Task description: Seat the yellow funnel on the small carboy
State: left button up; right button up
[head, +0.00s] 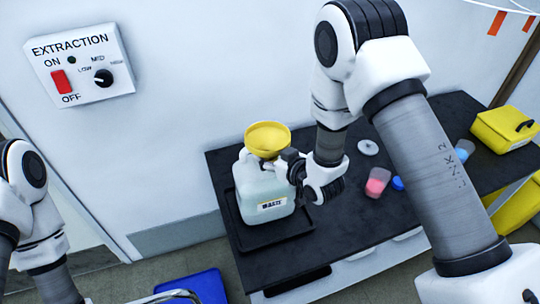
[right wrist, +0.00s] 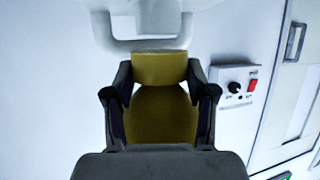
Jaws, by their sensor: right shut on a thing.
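The yellow funnel (head: 267,138) is upright over the top of the small carboy (head: 258,187), a pale translucent jug with a WASTE label. My right gripper (head: 284,164) is shut on the funnel from the right side. In the right wrist view the funnel (right wrist: 160,112) fills the space between the two fingers of my right gripper (right wrist: 159,78). A white handle-like loop (right wrist: 150,45) shows just beyond it. The funnel's stem and the carboy's mouth are hidden, so I cannot tell whether they touch.
The carboy stands in a black tray (head: 275,240) on the dark bench (head: 375,222). A pink-filled container (head: 377,183), a grey disc (head: 368,147) and a yellow case (head: 503,129) are to the right. A blue bin (head: 192,288) is on the floor.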

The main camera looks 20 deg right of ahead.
jog(key=shift+f, duration=0.1)
jog(key=shift+w+f+b, duration=0.1)
jog(key=shift+f+b, duration=0.95)
jog(key=shift+f, duration=0.15)
jog(key=shift+f, duration=0.1)
jog(key=shift+f+b, duration=0.4)
jog(key=shift+b, duration=0.05)
jog(key=o, duration=1.3)
jog(key=shift+r, duration=0.1)
